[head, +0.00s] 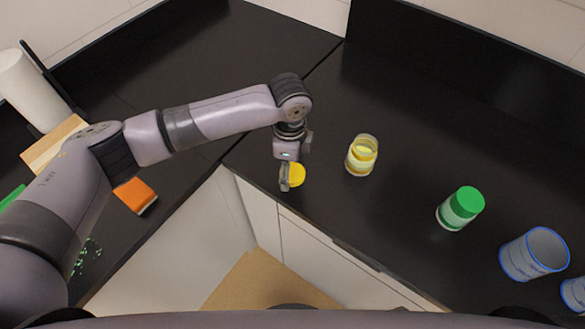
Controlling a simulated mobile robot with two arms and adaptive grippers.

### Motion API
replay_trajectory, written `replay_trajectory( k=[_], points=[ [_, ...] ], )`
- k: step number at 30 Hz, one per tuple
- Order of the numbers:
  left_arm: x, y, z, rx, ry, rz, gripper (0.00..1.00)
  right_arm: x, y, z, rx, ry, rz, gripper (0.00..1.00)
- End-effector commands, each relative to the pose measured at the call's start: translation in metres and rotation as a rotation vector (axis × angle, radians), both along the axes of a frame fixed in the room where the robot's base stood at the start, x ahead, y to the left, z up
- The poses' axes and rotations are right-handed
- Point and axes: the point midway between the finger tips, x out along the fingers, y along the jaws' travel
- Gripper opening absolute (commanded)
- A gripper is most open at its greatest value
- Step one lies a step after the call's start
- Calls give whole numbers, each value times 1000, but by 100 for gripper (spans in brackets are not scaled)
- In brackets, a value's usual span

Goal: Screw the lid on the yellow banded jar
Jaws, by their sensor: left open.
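The yellow banded jar (361,157) stands upright on the black counter, without a lid on it, right of my left gripper. A yellow lid (297,174) lies on the counter near the front edge, partly hidden by the gripper. My left gripper (287,183) points down at the lid's left side and is open. I cannot tell whether its fingers touch the lid. My right gripper is not in view.
A jar with a green lid (461,207) stands to the right, with a blue-rimmed open container (534,254) beyond it. An orange block (136,196), a wooden board (53,146) and a paper roll (32,90) are on the left counter. Counter behind the yellow jar is clear.

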Motion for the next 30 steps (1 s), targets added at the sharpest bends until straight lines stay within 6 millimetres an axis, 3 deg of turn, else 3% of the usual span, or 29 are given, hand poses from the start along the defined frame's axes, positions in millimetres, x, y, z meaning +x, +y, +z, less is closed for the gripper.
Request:
replay_trajectory(
  k=[4, 13, 28, 30],
  points=[
    [0, 0, -9, 0, 0, -1, 74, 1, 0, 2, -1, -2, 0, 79],
    [0, 0, -10, -1, -1, -2, 74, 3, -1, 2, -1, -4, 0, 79],
    [0, 0, -10, -1, -1, -2, 42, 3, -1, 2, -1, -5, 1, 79],
    [0, 0, -10, -1, -1, -2, 41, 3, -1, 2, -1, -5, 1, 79]
  ],
)
